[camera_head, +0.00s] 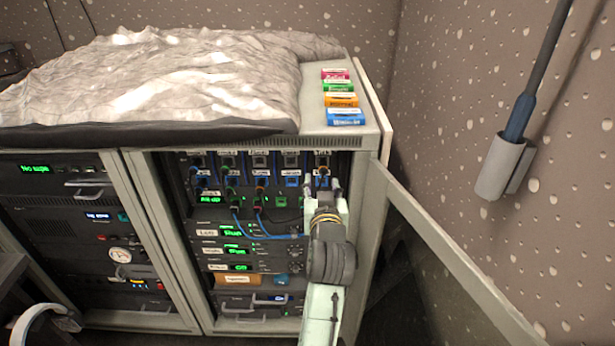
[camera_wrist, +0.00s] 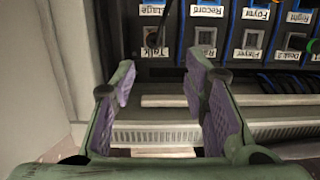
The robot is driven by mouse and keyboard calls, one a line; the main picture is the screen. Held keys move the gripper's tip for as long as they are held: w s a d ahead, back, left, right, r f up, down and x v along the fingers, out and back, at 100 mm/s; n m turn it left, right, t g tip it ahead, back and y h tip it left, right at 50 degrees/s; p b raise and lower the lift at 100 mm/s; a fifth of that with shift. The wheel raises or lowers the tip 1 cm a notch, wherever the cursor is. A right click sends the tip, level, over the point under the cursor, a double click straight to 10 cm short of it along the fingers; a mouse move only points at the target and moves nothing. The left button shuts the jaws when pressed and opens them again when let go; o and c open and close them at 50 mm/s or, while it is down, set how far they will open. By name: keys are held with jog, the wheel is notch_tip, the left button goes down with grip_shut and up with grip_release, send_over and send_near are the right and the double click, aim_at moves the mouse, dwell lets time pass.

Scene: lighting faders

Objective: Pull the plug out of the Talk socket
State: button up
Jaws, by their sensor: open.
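The Talk label (camera_wrist: 155,52) shows upside down in the wrist view. A dark plug (camera_wrist: 152,36) appears to sit in the socket beside that label. In the head view, the right-hand top socket (camera_head: 322,163) of the patch panel has a dark plug in it, partly hidden by my arm. My gripper (camera_head: 322,187) is in front of the panel's right side, its jaws apart. In the wrist view my open gripper (camera_wrist: 161,82) has its purple-padded fingers apart, with nothing between them. The plug lies beyond the fingertips, and the gap between is hard to judge.
Neighbouring sockets (camera_wrist: 206,38) stand close beside Talk. Blue cables (camera_head: 250,230) hang across the rack below. An open cabinet door (camera_head: 455,255) extends right of my arm. Coloured boxes (camera_head: 340,100) and a crumpled cloth (camera_head: 170,75) lie on top.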

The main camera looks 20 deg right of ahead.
aim_at(324, 172)
jog(key=shift+d+f+b+x, duration=0.1)
jog(key=shift+d+b+x, duration=0.05)
jog(key=shift+x, duration=1.35)
jog(key=shift+d+f+b+x, duration=0.1)
jog(key=shift+b+x, duration=0.05)
jog(key=shift+x, duration=1.35)
jog(key=shift+d+f+b+x, duration=0.15)
jog(key=shift+x, duration=1.35)
jog(key=shift+s, duration=0.15)
grip_shut()
jog(key=shift+s, duration=0.15)
jog(key=shift+f+v, duration=0.15)
jog(key=shift+v, duration=0.9)
jog(key=shift+f+v, duration=0.2)
jog(key=shift+v, duration=0.85)
jog(key=shift+s+a+p, duration=0.1)
jog(key=shift+s+p, duration=0.05)
jog(key=shift+p, duration=0.15)
